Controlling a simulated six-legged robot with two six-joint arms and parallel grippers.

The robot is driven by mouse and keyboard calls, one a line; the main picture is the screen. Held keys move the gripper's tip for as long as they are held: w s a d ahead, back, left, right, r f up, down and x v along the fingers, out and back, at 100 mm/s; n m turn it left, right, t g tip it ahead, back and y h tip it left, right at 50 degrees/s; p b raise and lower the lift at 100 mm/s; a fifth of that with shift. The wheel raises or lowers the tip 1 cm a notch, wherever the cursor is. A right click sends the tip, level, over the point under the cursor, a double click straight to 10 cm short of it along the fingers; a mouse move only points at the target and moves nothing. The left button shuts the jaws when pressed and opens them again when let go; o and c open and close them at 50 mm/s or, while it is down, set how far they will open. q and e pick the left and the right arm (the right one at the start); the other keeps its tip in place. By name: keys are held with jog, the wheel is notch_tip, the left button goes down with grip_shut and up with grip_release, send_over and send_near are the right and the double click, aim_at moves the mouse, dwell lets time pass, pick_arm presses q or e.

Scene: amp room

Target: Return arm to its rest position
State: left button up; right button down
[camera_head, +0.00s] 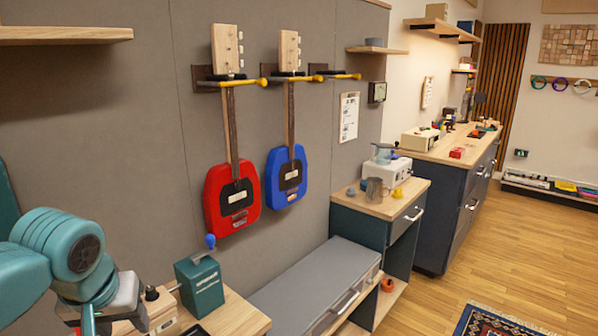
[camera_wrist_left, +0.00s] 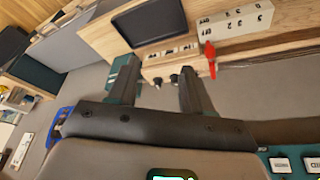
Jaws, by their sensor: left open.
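My left arm, with teal rounded joints, comes in at the lower left of the head view. Its gripper (camera_head: 92,318) is partly cut off by the bottom edge there, beside the wooden bench top. In the left wrist view the two dark fingers of the left gripper (camera_wrist_left: 157,78) stand apart with nothing held between them. Small dark knobs (camera_wrist_left: 173,80) on a wooden surface show beyond the gap; I cannot tell how far away they are. My right arm and gripper are in neither view.
A green box (camera_head: 199,287) with a blue knob stands close right of the left gripper on the wooden bench (camera_head: 237,318). Red (camera_head: 217,205) and blue (camera_head: 274,187) guitars hang on the wall behind. A wooden shelf (camera_head: 62,34) juts out above. Open floor (camera_head: 500,240) lies at the right.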

pick_arm(q)
jog(key=d+f+m+g+h+p, duration=0.15)
jog(key=d+f, duration=0.35)
jog(key=f, duration=0.8)
jog(key=d+f+m+g+h, duration=0.15)
jog(key=d+f, duration=0.35)
jog(key=f, duration=0.8)
jog(key=s+d+f+n+h, duration=0.1)
jog(key=s+d+f, duration=0.1)
jog(key=s+f, duration=0.6)
jog(key=s+d+f+h+p, duration=0.1)
jog(key=s+d+f, duration=0.2)
jog(key=s+f, duration=0.5)
jog(key=shift+s+f+n+g, duration=0.3)
jog(key=shift+f+n, duration=0.1)
jog(key=shift+f, duration=0.1)
